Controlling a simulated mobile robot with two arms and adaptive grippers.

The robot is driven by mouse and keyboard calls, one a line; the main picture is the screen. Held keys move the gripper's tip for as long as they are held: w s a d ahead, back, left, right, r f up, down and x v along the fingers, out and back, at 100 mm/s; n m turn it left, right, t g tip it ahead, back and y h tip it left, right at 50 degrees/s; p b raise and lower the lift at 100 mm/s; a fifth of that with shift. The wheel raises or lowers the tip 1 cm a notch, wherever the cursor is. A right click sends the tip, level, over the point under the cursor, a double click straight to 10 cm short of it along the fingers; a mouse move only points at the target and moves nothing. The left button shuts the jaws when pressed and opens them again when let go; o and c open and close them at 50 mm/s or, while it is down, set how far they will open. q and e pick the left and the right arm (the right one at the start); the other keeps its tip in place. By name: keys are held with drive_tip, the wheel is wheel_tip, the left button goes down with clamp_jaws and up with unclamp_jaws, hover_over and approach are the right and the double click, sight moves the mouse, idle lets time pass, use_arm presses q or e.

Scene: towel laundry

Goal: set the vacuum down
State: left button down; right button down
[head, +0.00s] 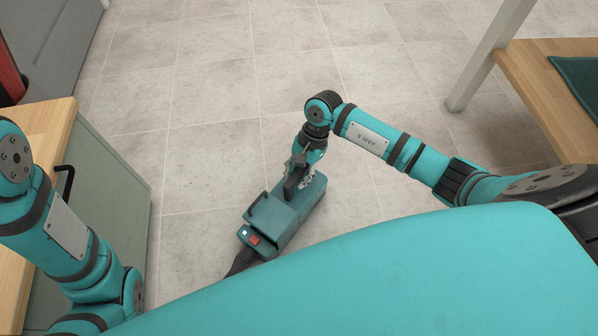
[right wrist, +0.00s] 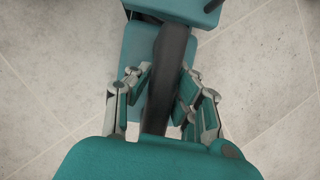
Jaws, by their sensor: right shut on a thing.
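The vacuum (head: 287,216) is a teal box with a dark handle and a red button near its front end. In the head view it is at the middle, low over or on the tiled floor; I cannot tell whether it touches. My right gripper (head: 297,172) is above it, shut on its dark handle. In the right wrist view the fingers of the right gripper (right wrist: 163,92) flank the dark handle, with the teal vacuum body (right wrist: 143,43) beneath. My left arm comes in at the left edge; its gripper is out of view.
Pale floor tiles (head: 220,120) lie open around the vacuum. A green cabinet with a wooden top (head: 115,190) stands at the left. A wooden table (head: 550,85) with a white leg and a dark green mat (head: 580,80) is at the upper right.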

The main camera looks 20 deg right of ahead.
drive_tip(key=shift+w+r, duration=0.1)
drive_tip(key=shift+r, duration=0.05)
drive_tip(key=c, duration=1.7)
unclamp_jaws()
drive_tip(key=shift+f, duration=0.25)
drive_tip(key=o, duration=0.5)
drive_tip(key=shift+r, duration=0.1)
